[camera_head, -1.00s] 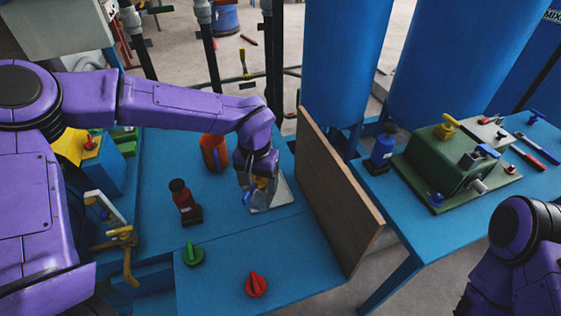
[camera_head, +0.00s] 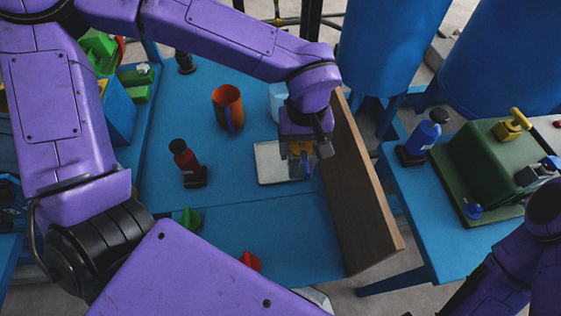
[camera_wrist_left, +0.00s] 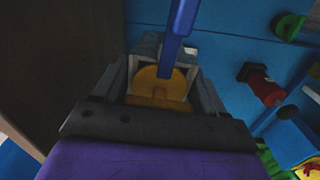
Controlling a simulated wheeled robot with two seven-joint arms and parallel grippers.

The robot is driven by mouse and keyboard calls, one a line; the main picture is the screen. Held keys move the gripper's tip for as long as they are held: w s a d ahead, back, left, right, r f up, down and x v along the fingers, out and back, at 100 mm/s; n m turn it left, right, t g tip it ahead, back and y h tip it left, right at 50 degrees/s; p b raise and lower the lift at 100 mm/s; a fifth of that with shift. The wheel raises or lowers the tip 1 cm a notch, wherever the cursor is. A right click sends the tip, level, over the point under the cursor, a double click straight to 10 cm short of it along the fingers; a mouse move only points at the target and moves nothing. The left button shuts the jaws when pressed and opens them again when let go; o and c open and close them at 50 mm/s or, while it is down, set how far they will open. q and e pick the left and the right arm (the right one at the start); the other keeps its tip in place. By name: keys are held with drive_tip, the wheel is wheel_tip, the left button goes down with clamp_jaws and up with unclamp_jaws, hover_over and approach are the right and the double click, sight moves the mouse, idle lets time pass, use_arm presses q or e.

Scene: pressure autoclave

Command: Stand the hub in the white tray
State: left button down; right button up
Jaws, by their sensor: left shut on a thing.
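The hub (camera_head: 301,148) is a yellow round piece with a blue lever. My left gripper (camera_head: 304,152) is shut on it, pointing down over the right part of the white tray (camera_head: 268,168). In the left wrist view the yellow disc (camera_wrist_left: 158,84) sits between the fingers, and the blue lever (camera_wrist_left: 181,25) extends away from it. The fingers partly hide the hub in the head view. I cannot tell whether its underside touches the tray. My right arm shows at the lower right, but its gripper is out of view.
A wooden board (camera_head: 362,190) stands upright close to the tray's right. An orange mug (camera_head: 228,106) and a light blue cup (camera_head: 277,98) stand behind the tray. A red and black bottle (camera_head: 184,160) is to the left. Green (camera_head: 190,219) and red (camera_head: 250,261) knobs sit in front.

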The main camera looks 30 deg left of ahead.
use_arm(q)
drive_tip(key=shift+s+d+n, duration=0.1)
drive_tip(key=shift+s+n, duration=0.4)
drive_tip(key=shift+s, duration=0.15)
drive_tip(key=w+a+f, duration=0.2)
drive_tip(key=a+f, duration=0.2)
drive_tip(key=w+a+f+b, duration=0.1)
drive_tip(key=w+a+f, duration=0.1)
drive_tip(key=a+f, duration=0.2)
drive_tip(key=w+a+f, duration=0.3)
drive_tip(key=a+f, duration=0.1)
drive_tip(key=f, duration=0.1)
drive_tip(key=shift+s, duration=0.1)
drive_tip(key=shift+c, duration=0.3)
unclamp_jaws()
drive_tip(key=shift+f, duration=0.15)
